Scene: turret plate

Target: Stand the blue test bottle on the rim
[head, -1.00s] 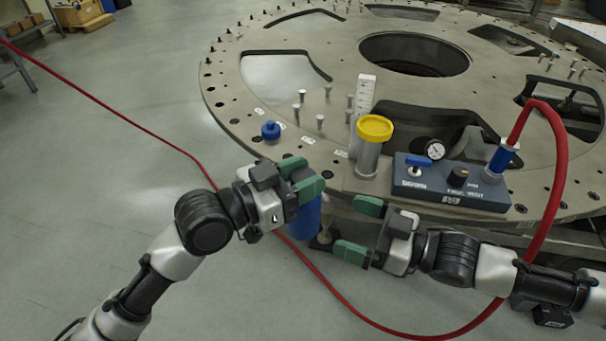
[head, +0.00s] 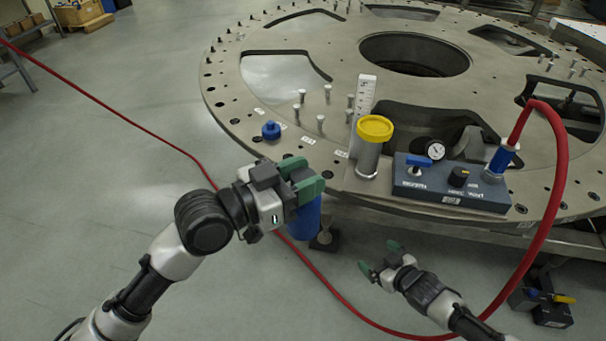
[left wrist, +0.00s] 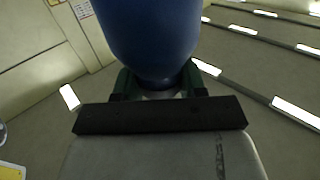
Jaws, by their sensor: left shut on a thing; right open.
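The blue test bottle (head: 306,219) hangs in my left gripper (head: 306,178), whose green fingers are shut on its upper end. The bottle is off the near left edge of the turret plate's rim (head: 240,118), out over the floor. In the left wrist view the bottle (left wrist: 150,40) fills the top middle between the fingers (left wrist: 158,84). My right gripper (head: 378,260) is open and empty, lower and to the right of the bottle, clear of the plate.
On the rim stand a small blue cap-like piece (head: 271,130), a yellow-lidded cylinder (head: 368,155), a white scale (head: 364,95) and a blue control box (head: 450,183) with a gauge (head: 435,150). A red hose (head: 562,150) arches at the right. Metal pins (head: 320,122) stick up nearby.

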